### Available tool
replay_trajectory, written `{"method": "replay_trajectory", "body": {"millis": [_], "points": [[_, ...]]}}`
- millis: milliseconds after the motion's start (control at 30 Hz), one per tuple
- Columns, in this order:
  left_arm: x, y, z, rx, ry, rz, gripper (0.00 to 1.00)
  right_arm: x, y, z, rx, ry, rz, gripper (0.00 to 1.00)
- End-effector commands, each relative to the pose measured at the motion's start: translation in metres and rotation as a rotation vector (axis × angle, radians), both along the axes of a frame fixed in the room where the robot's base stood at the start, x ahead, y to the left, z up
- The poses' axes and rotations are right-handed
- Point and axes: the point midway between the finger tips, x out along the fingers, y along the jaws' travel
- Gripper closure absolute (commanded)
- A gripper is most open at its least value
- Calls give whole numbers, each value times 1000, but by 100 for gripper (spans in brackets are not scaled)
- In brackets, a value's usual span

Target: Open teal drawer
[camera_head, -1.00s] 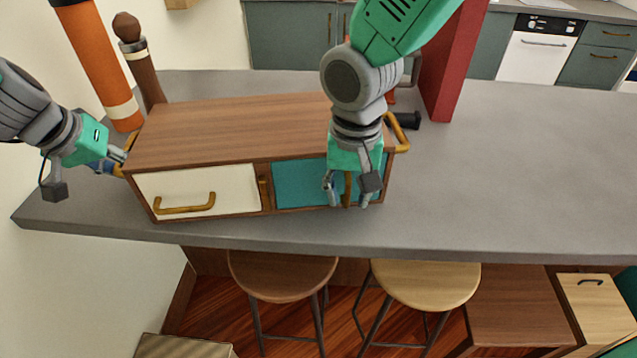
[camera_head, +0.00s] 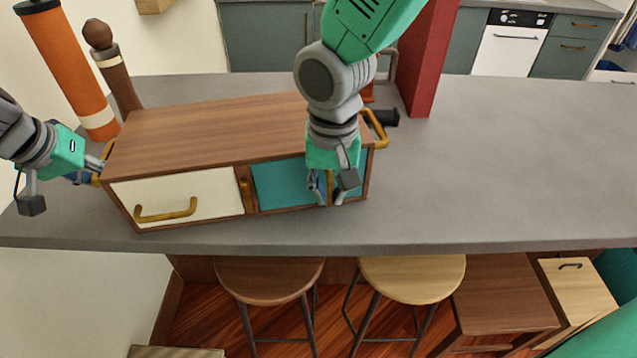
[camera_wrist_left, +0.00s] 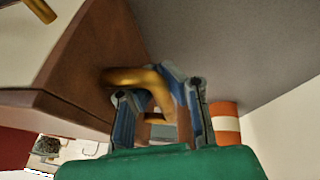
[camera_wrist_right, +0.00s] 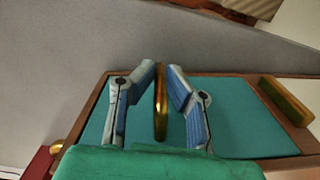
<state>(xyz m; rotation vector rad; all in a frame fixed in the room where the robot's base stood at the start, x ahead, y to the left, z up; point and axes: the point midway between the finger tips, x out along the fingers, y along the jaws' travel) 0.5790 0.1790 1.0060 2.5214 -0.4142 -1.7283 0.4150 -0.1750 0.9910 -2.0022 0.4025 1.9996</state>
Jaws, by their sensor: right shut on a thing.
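A wooden cabinet (camera_head: 210,135) stands on the grey counter. The teal drawer (camera_head: 280,185) is its right front compartment; its front looks flush with the frame. A gold upright handle (camera_wrist_right: 160,105) is on the teal front. My right gripper (camera_head: 333,195) is shut on this handle, with one finger on each side in the right wrist view. My left gripper (camera_head: 88,178) is at the cabinet's left side, by a gold side handle (camera_wrist_left: 135,77). Its fingers are around that handle in the left wrist view; whether they grip it is unclear.
A white drawer (camera_head: 178,195) with a gold handle is left of the teal one. An orange cylinder (camera_head: 70,75) and a brown post (camera_head: 118,80) stand behind the cabinet. A red column (camera_head: 425,60) rises at back right. The counter (camera_head: 520,160) is clear to the right.

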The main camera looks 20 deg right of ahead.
Motion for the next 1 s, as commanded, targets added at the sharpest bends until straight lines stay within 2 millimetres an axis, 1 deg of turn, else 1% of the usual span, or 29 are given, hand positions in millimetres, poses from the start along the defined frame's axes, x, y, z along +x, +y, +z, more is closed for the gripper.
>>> {"method": "replay_trajectory", "body": {"millis": [33, 267, 667, 900, 933, 1000], "points": [[2, 5, 1, 5, -8, 9, 100, -2, -3, -1, -7, 7, -1, 100], [3, 5, 2, 5, -10, 10, 100, -5, -3, -1, -8, 9, -1, 100], [3, 6, 4, 5, -13, 11, 100, -33, 1, -1, -11, 11, -2, 100], [3, 5, 4, 4, -13, 8, 100, -32, 2, 0, -7, 6, -2, 100], [2, 4, 4, 4, -13, 7, 100, -31, 3, 0, -7, 6, -2, 83], [2, 4, 4, 4, -12, 7, 100, -31, 3, 0, -6, 5, -2, 62]]}}
